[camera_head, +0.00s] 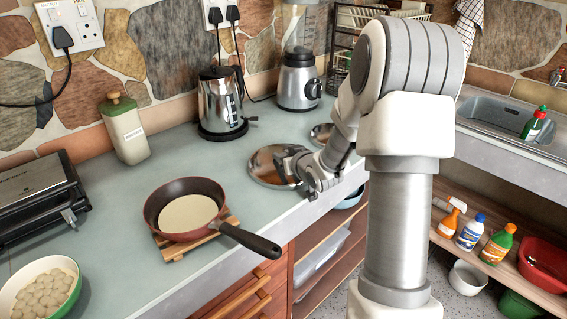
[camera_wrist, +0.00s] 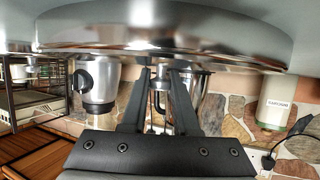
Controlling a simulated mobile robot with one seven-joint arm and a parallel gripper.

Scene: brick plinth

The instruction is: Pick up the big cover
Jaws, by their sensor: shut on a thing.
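The big cover (camera_head: 268,168) is a round, shiny metal lid near the front edge of the counter, right of the frying pan. My gripper (camera_head: 291,163) is at its right side and shut on it. In the wrist view, the big cover (camera_wrist: 165,22) spans the top of the picture, and my gripper (camera_wrist: 160,78) reaches up to it with both fingers. The exact grip point is hidden. I cannot tell whether the cover rests on the counter or is slightly raised. A smaller metal cover (camera_head: 320,132) lies behind, partly hidden by my arm.
A frying pan (camera_head: 187,209) stands on a wooden trivet, its handle over the front edge. A kettle (camera_head: 222,104) and a blender (camera_head: 298,82) stand behind. The counter between pan and kettle is clear.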

